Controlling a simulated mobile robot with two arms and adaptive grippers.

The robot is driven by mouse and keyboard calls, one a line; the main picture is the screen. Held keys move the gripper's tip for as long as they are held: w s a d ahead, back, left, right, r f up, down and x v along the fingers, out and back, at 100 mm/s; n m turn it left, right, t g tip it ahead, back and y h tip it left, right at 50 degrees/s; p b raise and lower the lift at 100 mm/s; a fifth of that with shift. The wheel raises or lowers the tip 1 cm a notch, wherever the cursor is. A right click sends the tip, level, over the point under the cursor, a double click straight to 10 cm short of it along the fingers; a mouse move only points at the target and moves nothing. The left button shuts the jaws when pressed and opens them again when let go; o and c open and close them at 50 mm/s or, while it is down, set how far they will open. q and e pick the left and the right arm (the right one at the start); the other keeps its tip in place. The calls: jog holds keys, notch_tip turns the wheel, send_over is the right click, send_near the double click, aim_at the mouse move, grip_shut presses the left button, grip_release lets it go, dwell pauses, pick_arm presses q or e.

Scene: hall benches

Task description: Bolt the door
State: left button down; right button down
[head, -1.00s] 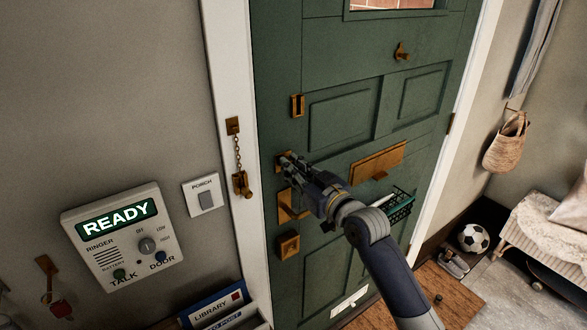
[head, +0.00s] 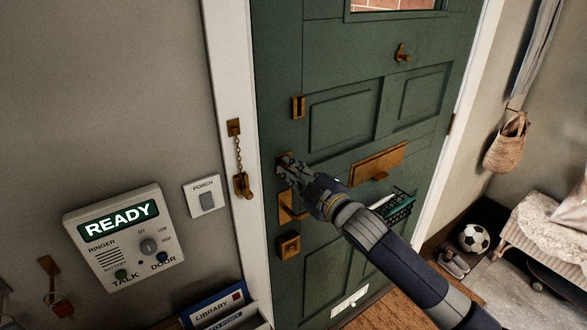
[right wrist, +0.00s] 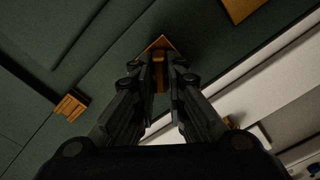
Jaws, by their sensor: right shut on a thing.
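The green door (head: 345,140) stands closed in its white frame. A small brass bolt fitting (head: 283,160) is on its left edge, above a brass handle plate (head: 290,207). My right gripper (head: 287,166) reaches in from the right and is shut on the bolt's knob. In the right wrist view, the fingers (right wrist: 165,70) close around a brass piece (right wrist: 160,82) on a diamond-looking plate; the fingers hide most of it. How far the bolt is turned or slid cannot be told. My left gripper is not in view.
A door chain (head: 238,160) hangs on the frame. A brass box lock (head: 288,245) sits below the handle, and a letter plate (head: 377,163) and wire basket (head: 397,208) are to the right. An intercom reading READY (head: 125,238) is on the left wall.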

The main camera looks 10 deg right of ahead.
jog(key=shift+f+n+p, duration=0.1)
jog(key=shift+n+p, duration=0.65)
jog(key=shift+n, duration=2.95)
jog(key=c, duration=1.6)
grip_release()
jog(key=v, duration=1.2)
jog(key=shift+f, duration=0.1)
